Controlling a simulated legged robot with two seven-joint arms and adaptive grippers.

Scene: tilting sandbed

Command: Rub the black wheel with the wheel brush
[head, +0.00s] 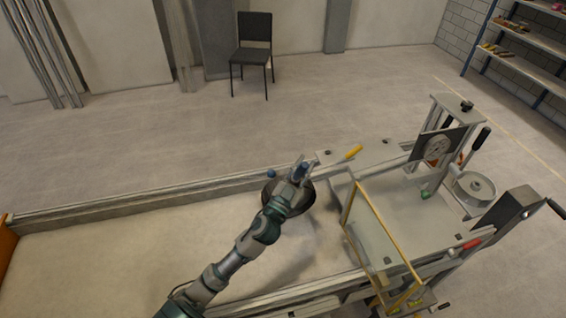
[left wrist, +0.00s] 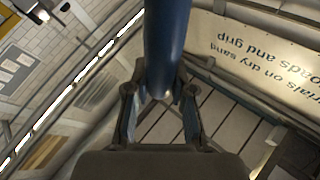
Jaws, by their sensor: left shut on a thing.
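The black wheel (head: 304,203) sits over the sand at the far side of the bed, partly hidden behind my left gripper and forearm in the head view. My left gripper (head: 300,172) is over the wheel's far part. It is shut on a blue rod, apparently the handle of the wheel brush (left wrist: 166,45), which passes between the fingers in the left wrist view. A small blue end (head: 271,173) shows just left of the gripper in the head view. The bristles are not visible, and I cannot tell whether they touch the wheel. My right gripper is out of view.
A yellow handle (head: 353,152) lies on the deck right of the gripper. A yellow frame (head: 347,206) stands right of the wheel, with a carriage and pulley (head: 474,187) beyond. The long rail (head: 140,201) bounds the sand. The left sandbed (head: 120,255) is clear.

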